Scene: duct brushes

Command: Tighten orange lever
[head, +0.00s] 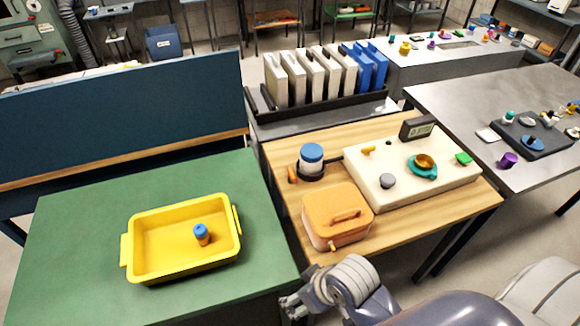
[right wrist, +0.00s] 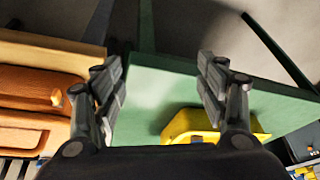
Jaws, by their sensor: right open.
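Small orange levers show in the head view. One orange lever (head: 369,151) is on the cream panel (head: 440,185), and another orange piece (head: 292,175) is beside the blue-capped jar (head: 312,158). A small orange latch (head: 333,247) is on the front of the orange box (head: 322,212); it also shows in the right wrist view (right wrist: 57,97). I cannot tell which one is meant. My right gripper (head: 291,306) is low at the front, apart from the orange box. In the right wrist view my right gripper (right wrist: 160,72) is open, with nothing between its fingers. My left gripper is not in view.
The green table (head: 80,230) on the left carries a yellow tray (head: 185,275) with a blue-capped bottle (head: 201,235) inside. A teal fitting (head: 423,170) and grey knob (head: 387,181) stand on the panel. Binders (head: 312,78) stand behind. Some wooden tabletop (head: 420,220) is bare.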

